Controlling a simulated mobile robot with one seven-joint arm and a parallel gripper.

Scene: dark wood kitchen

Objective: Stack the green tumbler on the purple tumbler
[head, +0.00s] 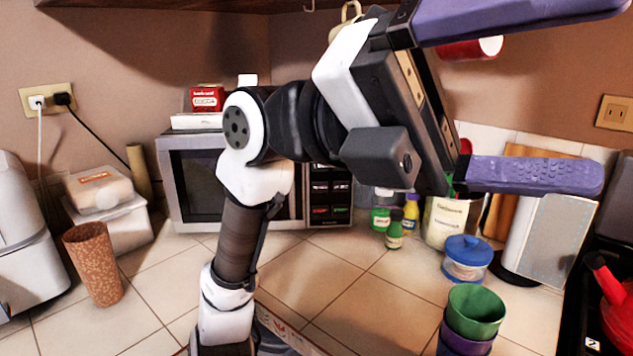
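The green tumbler (476,312) is at the lower right of the head view, upright with its open mouth up. The purple tumbler (463,345) is directly below it, partly cut off by the bottom edge. The green tumbler appears to sit in the purple one's mouth, its lower part hidden by the purple rim. My gripper (568,95) is raised high at the upper right, well above and apart from both tumblers. Its two purple fingers are spread wide, with nothing held between them.
A blue-lidded glass jar (467,261) stands just behind the tumblers. Small bottles (394,229) and a white canister (446,221) are farther back. A red kettle (617,305) is at the right edge. A brown cup (93,264) stands at left. The middle tiled counter (350,290) has free room.

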